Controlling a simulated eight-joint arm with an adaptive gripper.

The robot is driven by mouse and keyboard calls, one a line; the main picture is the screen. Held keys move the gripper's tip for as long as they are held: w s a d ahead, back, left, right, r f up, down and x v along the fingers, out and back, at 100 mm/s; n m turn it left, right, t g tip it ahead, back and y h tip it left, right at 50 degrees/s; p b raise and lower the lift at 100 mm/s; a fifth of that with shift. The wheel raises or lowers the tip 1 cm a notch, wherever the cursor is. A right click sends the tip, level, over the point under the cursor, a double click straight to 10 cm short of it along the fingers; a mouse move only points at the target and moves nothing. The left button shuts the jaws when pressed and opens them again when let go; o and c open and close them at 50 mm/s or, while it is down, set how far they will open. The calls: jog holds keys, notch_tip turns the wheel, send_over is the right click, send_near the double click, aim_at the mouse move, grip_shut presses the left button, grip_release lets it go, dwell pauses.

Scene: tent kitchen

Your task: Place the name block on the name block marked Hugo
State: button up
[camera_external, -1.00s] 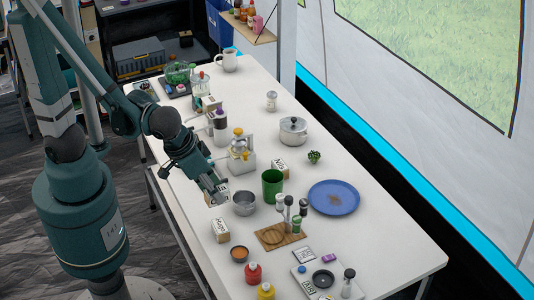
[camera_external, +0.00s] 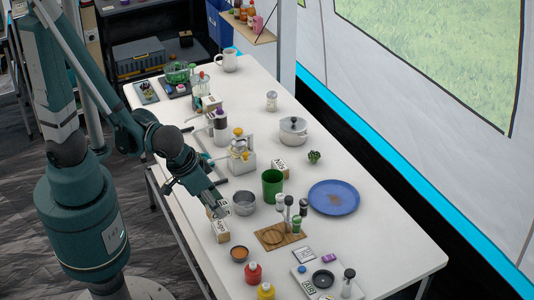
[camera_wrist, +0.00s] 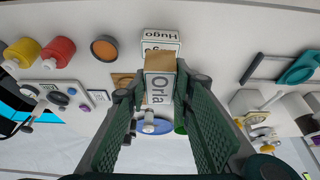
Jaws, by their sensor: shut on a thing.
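My gripper (camera_external: 219,212) is shut on a wooden name block with a white label reading Orla (camera_wrist: 160,87). It holds the block up off the table. In the wrist view, the block marked Hugo (camera_wrist: 160,36) shows just beyond the held block, its lower part hidden by it. In the external view the Hugo block (camera_external: 221,233) stands on the table near its left edge, just below my gripper. The held block looks above or slightly behind it; the exact gap is unclear.
A metal pot (camera_external: 244,203) stands close to the right of my gripper. An orange-filled bowl (camera_external: 239,254) and a red bottle (camera_external: 253,273) are nearer the front. A green cup (camera_external: 272,186) and the block marked Nils (camera_external: 279,167) are further right.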

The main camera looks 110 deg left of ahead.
jog(key=shift+f, duration=0.1)
jog(key=shift+f+b, duration=0.65)
jog(key=shift+f, duration=1.35)
jog(key=shift+f, duration=0.1)
jog(key=o, duration=0.9)
jog(key=shift+p+v, duration=1.75)
jog(key=shift+v, duration=4.4)
